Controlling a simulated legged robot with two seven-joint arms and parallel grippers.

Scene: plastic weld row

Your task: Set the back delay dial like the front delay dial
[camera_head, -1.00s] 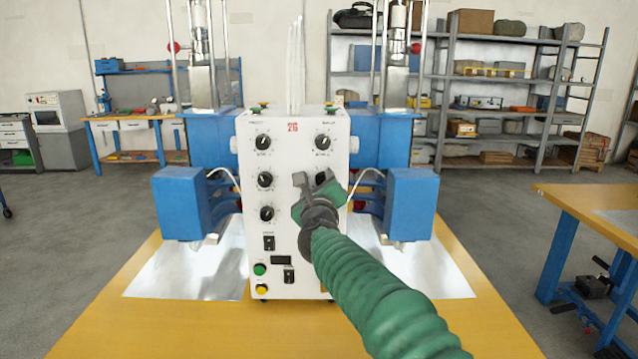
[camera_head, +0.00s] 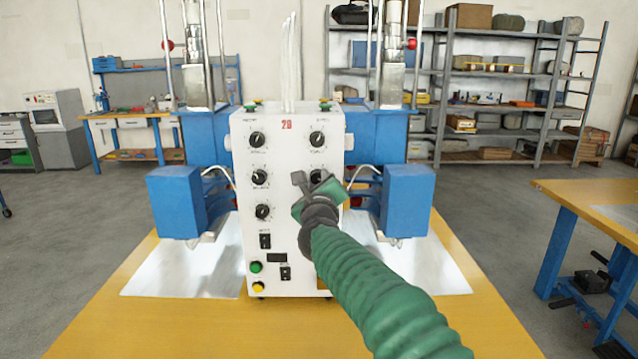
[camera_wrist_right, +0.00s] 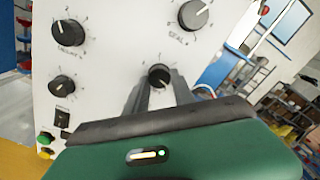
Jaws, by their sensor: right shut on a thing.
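A white control panel (camera_head: 290,225) carries dials in a left and a right column. The middle left dial (camera_head: 259,177), labelled what looks like delay, has a black knob with a white pointer; it also shows in the right wrist view (camera_wrist_right: 68,34). The middle right dial (camera_wrist_right: 158,75), apparently the back delay dial, sits between my right fingers. My right gripper (camera_head: 312,180) is shut on its knob and partly hides it in the head view. The held knob's pointer is too small to read surely. My left gripper is not in view.
Above the held dial is the seal dial (camera_wrist_right: 195,14). The lower left dial (camera_head: 264,212), switches and a green button (camera_head: 256,267) are nearby. Blue welding heads (camera_head: 176,203) flank the panel. The yellow table (camera_head: 200,330) is clear in front.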

